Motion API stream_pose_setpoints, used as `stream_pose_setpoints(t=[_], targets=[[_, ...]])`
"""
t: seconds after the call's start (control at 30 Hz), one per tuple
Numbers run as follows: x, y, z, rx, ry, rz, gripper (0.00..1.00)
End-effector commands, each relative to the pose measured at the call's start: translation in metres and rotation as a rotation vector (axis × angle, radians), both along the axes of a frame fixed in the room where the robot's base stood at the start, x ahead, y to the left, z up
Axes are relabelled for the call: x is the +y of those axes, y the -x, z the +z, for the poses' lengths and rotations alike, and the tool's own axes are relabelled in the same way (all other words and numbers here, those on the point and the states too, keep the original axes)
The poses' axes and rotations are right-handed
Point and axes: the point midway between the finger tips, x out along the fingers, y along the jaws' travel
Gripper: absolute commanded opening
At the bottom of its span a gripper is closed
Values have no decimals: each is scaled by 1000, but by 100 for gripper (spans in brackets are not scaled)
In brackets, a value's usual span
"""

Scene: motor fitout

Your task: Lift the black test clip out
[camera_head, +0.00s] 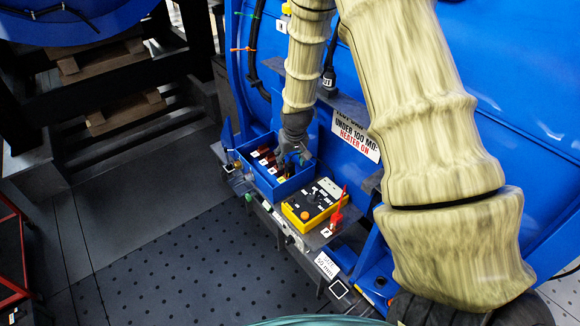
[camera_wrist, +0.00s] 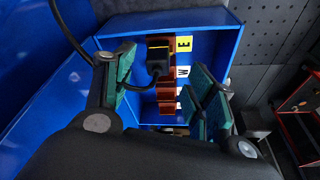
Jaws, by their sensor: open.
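The black test clip (camera_wrist: 158,52) sits on the copper bar by the yellow "E" label, inside the blue terminal box, in the wrist view. A black cable bends away from it to the left, passing by the left finger. My gripper (camera_wrist: 162,66) is open, its teal-padded fingers on either side of the clip in the picture; I see no contact, and the depth gap is hard to judge. In the head view my gripper (camera_head: 293,154) reaches down into the blue box (camera_head: 287,188) and hides the clip there.
A yellow tester (camera_head: 308,208) with a red clip (camera_head: 337,218) on its right side stands just right of the box. Other copper bars (camera_wrist: 166,92) with labels line the box. Its blue walls rise close around my fingers. A blue tank (camera_head: 345,85) stands behind.

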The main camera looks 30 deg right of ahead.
Motion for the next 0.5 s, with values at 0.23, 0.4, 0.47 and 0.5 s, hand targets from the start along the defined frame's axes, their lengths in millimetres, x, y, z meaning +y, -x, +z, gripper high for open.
stream_pose_setpoints(t=[0.23, 0.4, 0.47, 0.5], targets=[[-4, -11, -16, 3, -1, 0, 56], [-5, -15, -29, 0, 0, 1, 56], [-6, -16, -32, 0, 0, 1, 56], [-6, -16, -34, 1, 0, 1, 56]])
